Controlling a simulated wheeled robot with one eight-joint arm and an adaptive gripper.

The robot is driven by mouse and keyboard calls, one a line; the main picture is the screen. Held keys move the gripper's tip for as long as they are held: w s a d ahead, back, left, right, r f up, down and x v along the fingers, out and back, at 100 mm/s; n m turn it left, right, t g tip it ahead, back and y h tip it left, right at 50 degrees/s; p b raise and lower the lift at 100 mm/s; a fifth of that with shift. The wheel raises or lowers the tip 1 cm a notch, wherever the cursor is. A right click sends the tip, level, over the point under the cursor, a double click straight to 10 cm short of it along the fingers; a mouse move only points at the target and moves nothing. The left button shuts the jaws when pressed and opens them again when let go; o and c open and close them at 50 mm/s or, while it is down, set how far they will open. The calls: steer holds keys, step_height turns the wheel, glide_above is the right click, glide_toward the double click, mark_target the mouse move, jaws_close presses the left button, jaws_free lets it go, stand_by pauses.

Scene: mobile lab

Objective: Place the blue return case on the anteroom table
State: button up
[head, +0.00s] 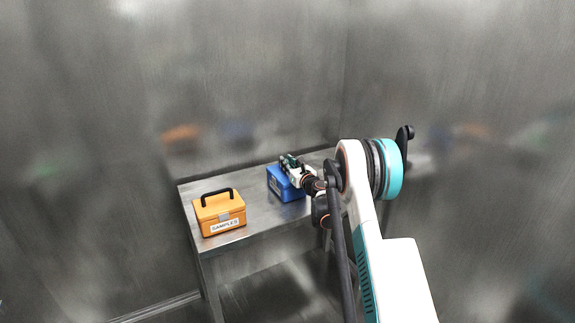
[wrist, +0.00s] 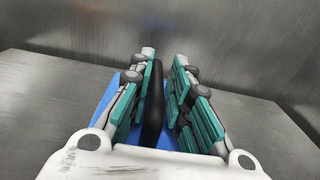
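The blue return case (head: 287,188) sits upright on the metal anteroom table (head: 262,215), toward its back. My gripper (head: 288,162) is over the top of the case and hides part of it in the head view. In the wrist view my gripper (wrist: 164,58) has its teal-padded fingers on both sides of the black handle (wrist: 153,105). The handle lies close to the left finger, and a narrow gap shows between it and the right finger. Parts of the blue case (wrist: 108,97) show below the fingers.
An orange case (head: 220,213) labelled SAMPLES, with a black handle, stands on the table to the left of the blue case. Bare tabletop lies between them. Brushed metal walls (head: 250,80) stand close behind the table and to the right.

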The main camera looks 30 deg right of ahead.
stand_by(0.3)
steer(key=shift+r, duration=0.15)
steer(key=s+p, duration=0.3)
steer(key=s, duration=0.9)
steer(key=shift+d, duration=0.15)
